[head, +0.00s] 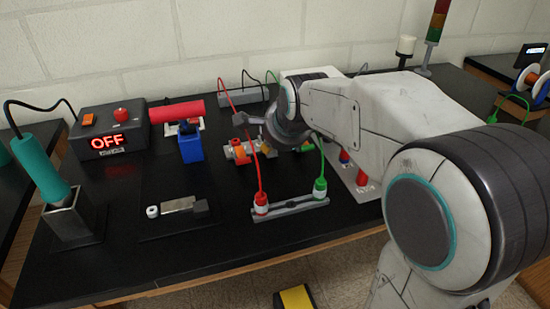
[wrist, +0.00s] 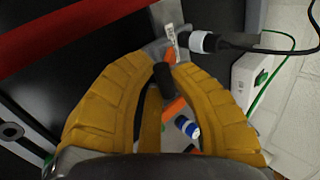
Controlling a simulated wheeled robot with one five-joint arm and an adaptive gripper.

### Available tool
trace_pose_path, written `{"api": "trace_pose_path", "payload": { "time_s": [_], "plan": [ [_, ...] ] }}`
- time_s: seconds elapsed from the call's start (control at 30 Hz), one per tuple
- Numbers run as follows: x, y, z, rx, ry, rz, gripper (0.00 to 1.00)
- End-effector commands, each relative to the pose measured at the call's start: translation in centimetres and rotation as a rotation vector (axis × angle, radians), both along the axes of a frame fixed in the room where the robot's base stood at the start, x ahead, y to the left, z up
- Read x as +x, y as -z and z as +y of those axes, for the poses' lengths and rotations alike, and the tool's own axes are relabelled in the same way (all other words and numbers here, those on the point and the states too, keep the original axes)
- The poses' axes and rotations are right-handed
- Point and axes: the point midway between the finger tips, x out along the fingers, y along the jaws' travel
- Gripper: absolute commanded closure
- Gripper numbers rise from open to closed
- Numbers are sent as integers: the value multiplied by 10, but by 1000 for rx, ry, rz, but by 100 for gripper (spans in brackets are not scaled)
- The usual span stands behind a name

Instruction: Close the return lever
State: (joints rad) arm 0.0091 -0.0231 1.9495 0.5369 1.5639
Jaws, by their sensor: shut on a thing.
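A small grey fixture with orange parts (head: 236,152) sits on the black bench in the middle of the head view. My gripper (head: 259,143) is down at its right side, partly hidden by my own arm. In the wrist view my yellow gripper fingers (wrist: 166,68) close in around a short black grip (wrist: 163,82), which I take for the return lever's handle. Orange pieces (wrist: 175,108) show just beside this grip. The lever's pivot and its exact angle are hidden by the fingers.
A red cable (head: 254,165) and a green cable (head: 321,157) rise from a grey bar (head: 290,208) in front. A control box (head: 107,128) reads OFF.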

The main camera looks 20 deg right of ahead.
Motion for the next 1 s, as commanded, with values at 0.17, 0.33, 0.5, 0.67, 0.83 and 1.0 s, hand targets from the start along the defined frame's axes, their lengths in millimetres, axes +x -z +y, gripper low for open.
{"api": "trace_pose_path", "payload": {
  "time_s": [0.17, 0.33, 0.5, 0.67, 0.83, 1.0],
  "plan": [
    [-3, 14, 0, 0, 0, -85, 100],
    [-5, 18, 1, 0, 0, -164, 100],
    [-6, 21, 1, 0, 0, -243, 100],
    [-8, 23, 1, 0, 0, -309, 100],
    [-8, 24, 1, 0, 0, -367, 100],
    [-9, 24, 1, 0, 0, -409, 100]
  ]
}}
